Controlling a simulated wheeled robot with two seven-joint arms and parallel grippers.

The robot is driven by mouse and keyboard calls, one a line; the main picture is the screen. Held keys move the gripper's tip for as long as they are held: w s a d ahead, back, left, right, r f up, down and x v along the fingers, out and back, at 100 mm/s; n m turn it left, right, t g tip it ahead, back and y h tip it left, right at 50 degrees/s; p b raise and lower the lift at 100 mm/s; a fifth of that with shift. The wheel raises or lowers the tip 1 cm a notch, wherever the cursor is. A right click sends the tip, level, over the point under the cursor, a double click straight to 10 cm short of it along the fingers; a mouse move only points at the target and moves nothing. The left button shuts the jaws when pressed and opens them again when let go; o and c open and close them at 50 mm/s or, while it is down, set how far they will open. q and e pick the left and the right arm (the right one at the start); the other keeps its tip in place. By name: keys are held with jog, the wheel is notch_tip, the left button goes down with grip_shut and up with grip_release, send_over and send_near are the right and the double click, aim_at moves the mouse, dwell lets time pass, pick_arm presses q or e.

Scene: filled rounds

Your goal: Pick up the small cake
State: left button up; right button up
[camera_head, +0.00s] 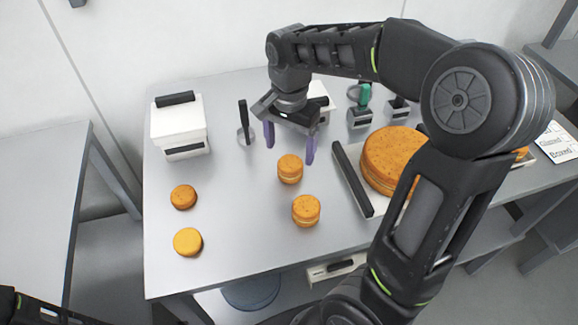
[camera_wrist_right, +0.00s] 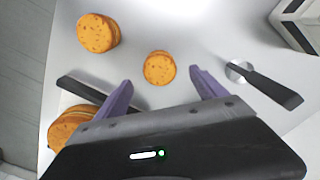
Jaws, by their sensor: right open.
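A small orange-brown layered cake (camera_head: 290,170) stands on the grey table, just below my right gripper (camera_head: 290,146). A second small layered cake (camera_head: 306,211) stands a little nearer the front edge. In the right wrist view, one small cake (camera_wrist_right: 159,68) shows just beyond and between the purple fingertips (camera_wrist_right: 160,80), and the other (camera_wrist_right: 98,32) is to the upper left. My right gripper is open and empty, its fingers apart above the table. My left gripper is out of view; only a bit of dark arm shows at the lower left.
A large round cake (camera_head: 385,162) sits right, beside a black bar (camera_head: 352,180). Two flat rounds (camera_head: 183,197) (camera_head: 187,241) lie left. A white box (camera_head: 180,130) and a black-handled tool (camera_head: 244,125) stand at the back left. The front middle table is clear.

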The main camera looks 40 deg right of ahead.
aim_at(290, 162)
jog(key=shift+f, duration=0.85)
jog(key=shift+f, duration=0.1)
notch_tip(290, 162, down, 5)
jog(key=shift+p, duration=0.65)
jog(key=shift+c, duration=0.5)
jog(key=c, duration=0.8)
jog(key=shift+c, duration=0.2)
notch_tip(290, 162, up, 10)
jog(key=shift+r+b, duration=0.1)
jog(key=shift+b, duration=0.45)
